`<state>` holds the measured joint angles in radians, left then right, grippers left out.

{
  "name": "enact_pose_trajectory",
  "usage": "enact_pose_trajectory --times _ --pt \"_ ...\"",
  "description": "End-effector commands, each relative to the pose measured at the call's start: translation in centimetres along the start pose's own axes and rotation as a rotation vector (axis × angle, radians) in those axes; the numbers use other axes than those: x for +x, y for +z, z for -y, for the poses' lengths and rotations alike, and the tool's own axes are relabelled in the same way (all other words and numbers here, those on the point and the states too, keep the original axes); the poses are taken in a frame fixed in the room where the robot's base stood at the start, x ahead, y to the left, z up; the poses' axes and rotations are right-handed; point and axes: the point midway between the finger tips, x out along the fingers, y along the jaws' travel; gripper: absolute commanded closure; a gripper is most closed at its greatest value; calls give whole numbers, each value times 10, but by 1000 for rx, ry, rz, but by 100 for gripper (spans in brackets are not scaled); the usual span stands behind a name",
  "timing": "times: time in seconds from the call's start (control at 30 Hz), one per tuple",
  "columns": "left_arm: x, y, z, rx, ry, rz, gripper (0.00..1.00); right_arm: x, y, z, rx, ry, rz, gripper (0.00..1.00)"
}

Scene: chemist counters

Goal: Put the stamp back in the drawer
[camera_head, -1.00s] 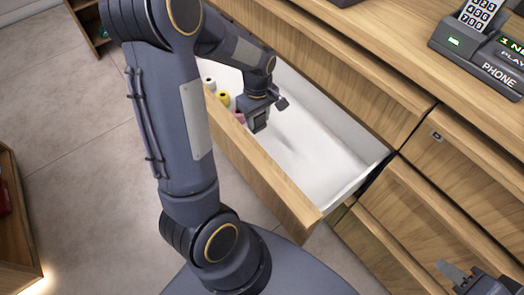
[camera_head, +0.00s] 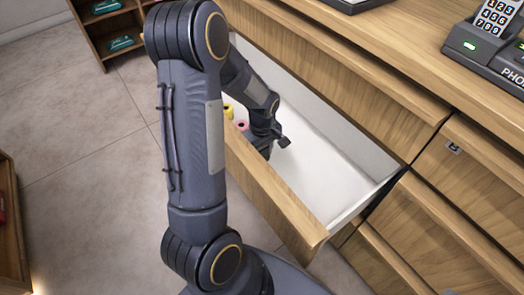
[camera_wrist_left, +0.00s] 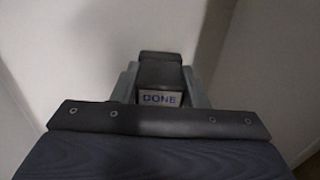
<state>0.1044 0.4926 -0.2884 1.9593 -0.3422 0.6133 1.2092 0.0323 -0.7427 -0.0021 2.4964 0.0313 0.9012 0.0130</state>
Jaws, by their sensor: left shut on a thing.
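The stamp (camera_wrist_left: 160,97), dark with a pale "DONE" label, sits between the fingers of my left gripper in the left wrist view. My left gripper (camera_head: 264,150) is shut on it. In the head view the gripper is down inside the open drawer (camera_head: 272,192), close behind its wooden front panel. The stamp cannot be made out there, and I cannot tell whether it touches the drawer floor.
Yellow and pink rolls (camera_head: 241,125) lie in the drawer, left of my gripper. The white drawer floor (camera_head: 325,185) to the right is clear. A phone (camera_head: 490,50) stands on the counter. A shelf (camera_head: 105,22) with green packs is at the back left.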

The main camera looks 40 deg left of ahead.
Motion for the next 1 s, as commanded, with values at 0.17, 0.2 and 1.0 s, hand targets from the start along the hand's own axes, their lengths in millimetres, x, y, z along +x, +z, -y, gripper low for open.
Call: enact_pose_trajectory --times 0.17,0.2,1.0 --pt "3 0 0 0 0 0 51 2 1 -1 0 0 0 62" --pt "3 0 0 0 0 0 46 2 1 -1 0 0 0 62" --pt "-80 0 -1 0 4 -1 38 -28 -14 13 0 0 0 62"
